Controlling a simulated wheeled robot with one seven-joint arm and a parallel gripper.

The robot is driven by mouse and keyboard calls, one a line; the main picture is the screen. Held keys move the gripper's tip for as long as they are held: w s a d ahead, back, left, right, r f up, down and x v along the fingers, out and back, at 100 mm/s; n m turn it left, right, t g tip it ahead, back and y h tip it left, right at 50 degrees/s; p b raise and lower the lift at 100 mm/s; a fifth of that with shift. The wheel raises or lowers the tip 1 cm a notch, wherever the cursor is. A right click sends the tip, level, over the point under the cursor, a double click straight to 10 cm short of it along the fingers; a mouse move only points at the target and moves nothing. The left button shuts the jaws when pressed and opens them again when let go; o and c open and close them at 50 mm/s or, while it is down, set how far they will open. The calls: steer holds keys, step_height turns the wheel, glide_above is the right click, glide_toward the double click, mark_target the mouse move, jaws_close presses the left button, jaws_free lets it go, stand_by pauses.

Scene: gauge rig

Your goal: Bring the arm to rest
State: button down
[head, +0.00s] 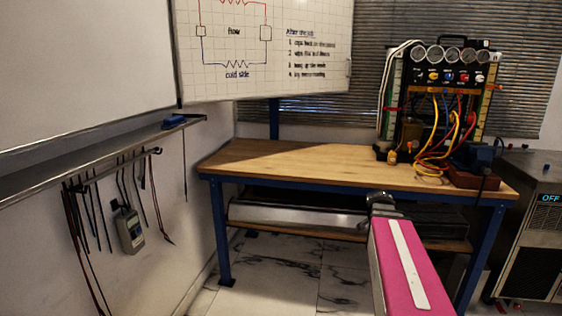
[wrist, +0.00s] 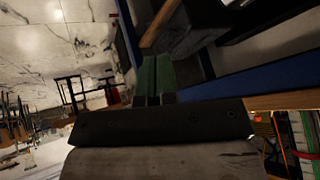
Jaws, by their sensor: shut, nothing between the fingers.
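My arm (head: 405,265) reaches forward from the bottom right in the head view, its pink link with a white strip in front of the bench. Its dark far end lies before the bench's front edge; the fingers cannot be made out there. In the wrist view my gripper (wrist: 155,78) shows two green-faced fingers side by side, shut with nothing between them. Blue bench framing (wrist: 270,78) runs close to the right of the fingers in that view. Whether they touch it cannot be told.
The wooden-topped workbench (head: 290,160) stands ahead, with a lower shelf. A gauge rig (head: 445,75) with hoses stands at its right end. A dark machine (head: 535,230) reading OFF is at the right. Leads and a meter (head: 130,232) hang on the left wall. Marble floor shows left of my arm.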

steer(key=s+a+f+n+g+y, duration=0.1)
steer(key=s+a+f+n+y, duration=0.1)
steer(key=s+a+f+n, duration=0.2)
steer(key=s+a+f+n+g+y, duration=0.2)
steer(key=s+a+f+n, duration=0.2)
steer(key=a, duration=0.7)
steer(key=s+a+f+n+g+y, duration=0.1)
steer(key=s+a+f+n+y, duration=0.1)
steer(key=s+a+f+n, duration=0.3)
steer(key=a, duration=0.3)
steer(key=shift+a+f+n+g, duration=0.15)
steer(key=shift+f+n+g, duration=0.25)
steer(key=shift+s, duration=0.1)
